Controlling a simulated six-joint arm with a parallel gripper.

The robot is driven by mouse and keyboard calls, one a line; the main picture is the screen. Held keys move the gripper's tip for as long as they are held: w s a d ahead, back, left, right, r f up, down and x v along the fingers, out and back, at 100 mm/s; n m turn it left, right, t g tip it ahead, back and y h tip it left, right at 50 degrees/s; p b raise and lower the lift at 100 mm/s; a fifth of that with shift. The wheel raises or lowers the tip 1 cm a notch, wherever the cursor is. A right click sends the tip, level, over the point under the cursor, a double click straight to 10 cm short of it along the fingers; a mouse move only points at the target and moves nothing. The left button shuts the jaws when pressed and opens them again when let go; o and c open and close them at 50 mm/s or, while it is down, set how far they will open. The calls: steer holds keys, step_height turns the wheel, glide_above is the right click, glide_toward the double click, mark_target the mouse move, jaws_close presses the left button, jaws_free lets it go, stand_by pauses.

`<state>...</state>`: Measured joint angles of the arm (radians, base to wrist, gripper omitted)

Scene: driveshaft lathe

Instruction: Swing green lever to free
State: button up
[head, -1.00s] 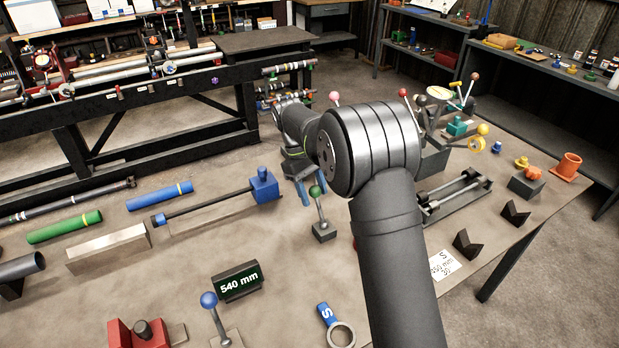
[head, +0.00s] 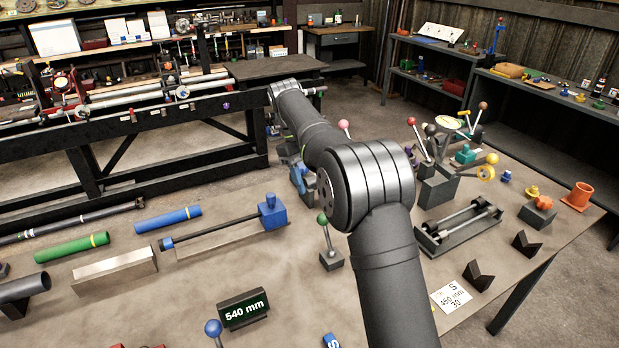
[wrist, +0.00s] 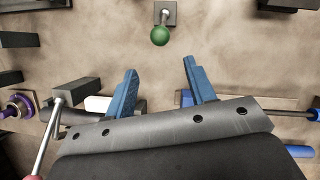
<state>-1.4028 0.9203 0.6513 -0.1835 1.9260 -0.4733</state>
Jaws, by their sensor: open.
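The green lever has a green ball (head: 322,219) on a thin metal rod over a small dark block (head: 332,261) on the table. In the head view its rod leans slightly left. My gripper (head: 299,180) is beyond the lever, toward the back edge of the table, partly hidden by my own arm. In the wrist view my gripper (wrist: 160,67) has its two blue fingers spread with nothing between them. The green ball (wrist: 160,36) is ahead of the fingertips, centred on the gap and apart from them.
A blue-ended shaft (head: 215,228) lies left of the lever. A sign reading 540 mm (head: 243,309) and a blue-ball lever (head: 213,328) stand in front. A red-knobbed lever (head: 411,121) and a twin-rod fixture (head: 457,226) are at right. Bare table surrounds the green lever's base.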

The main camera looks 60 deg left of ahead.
steer(key=shift+r, duration=0.1)
steer(key=c, duration=0.5)
steer(key=shift+w+d+r+n+g+y, duration=0.3)
steer(key=shift+w+d+r+n+y, duration=0.25)
steer(key=shift+d+r+n, duration=0.3)
jaws_close()
steer(key=w+d+r+n+g+y, duration=0.2)
steer(key=d+r+n+y, duration=0.6)
steer(key=d+n, duration=0.6)
steer(key=h, duration=0.1)
glide_above(326, 233)
steer(key=w+d, duration=0.1)
step_height(326, 233, down, 18)
steer(key=shift+d+r+n, duration=0.2)
steer(key=shift+r+n, duration=0.05)
steer(key=shift+n, duration=0.2)
